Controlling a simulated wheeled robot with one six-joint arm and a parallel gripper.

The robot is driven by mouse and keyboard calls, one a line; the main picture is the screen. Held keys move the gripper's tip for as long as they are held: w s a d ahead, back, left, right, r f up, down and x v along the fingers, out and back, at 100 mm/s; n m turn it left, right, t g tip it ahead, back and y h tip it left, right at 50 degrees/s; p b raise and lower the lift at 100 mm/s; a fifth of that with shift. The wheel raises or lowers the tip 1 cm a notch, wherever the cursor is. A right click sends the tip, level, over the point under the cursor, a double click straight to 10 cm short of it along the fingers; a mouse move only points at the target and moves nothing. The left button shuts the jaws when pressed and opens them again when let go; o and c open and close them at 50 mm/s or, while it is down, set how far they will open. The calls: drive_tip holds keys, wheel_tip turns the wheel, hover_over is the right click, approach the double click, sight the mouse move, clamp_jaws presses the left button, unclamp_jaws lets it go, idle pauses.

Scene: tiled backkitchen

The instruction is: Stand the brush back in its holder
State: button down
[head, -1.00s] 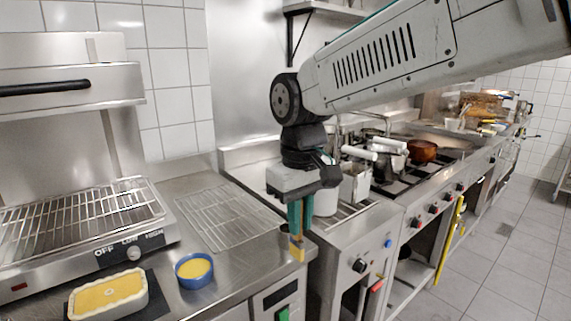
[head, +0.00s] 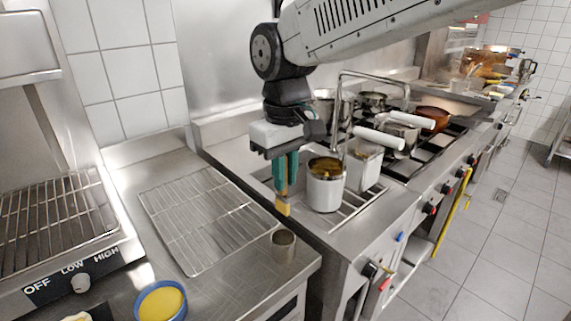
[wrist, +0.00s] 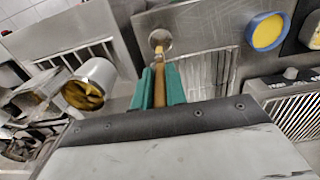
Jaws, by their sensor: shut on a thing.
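My gripper (head: 285,188) points down with its green fingers shut on the brush (head: 283,209). The brush hangs upright, and its yellow lower end shows below the fingers. In the wrist view the brush (wrist: 159,84) lies between the fingers (wrist: 159,86). The holder looks to be the small metal cup (head: 283,246) standing on the steel counter near its front right corner. In the head view the brush's lower end is a little above the cup, with a gap between them. In the wrist view the cup (wrist: 160,38) is just past the brush's tip.
A white pot with brown contents (head: 325,190) stands close right of my gripper on the cooker. A wire rack (head: 205,215) lies on the counter to the left. A blue bowl of yellow food (head: 161,301) is at the front. White-handled baskets (head: 380,137) stand farther right.

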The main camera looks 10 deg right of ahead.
sight(285, 214)
drive_tip(key=shift+f, duration=5.05)
drive_tip(key=c, duration=1.3)
unclamp_jaws()
drive_tip(key=shift+c, duration=0.2)
wheel_tip(285, 214, up, 8)
drive_tip(key=shift+f, duration=0.1)
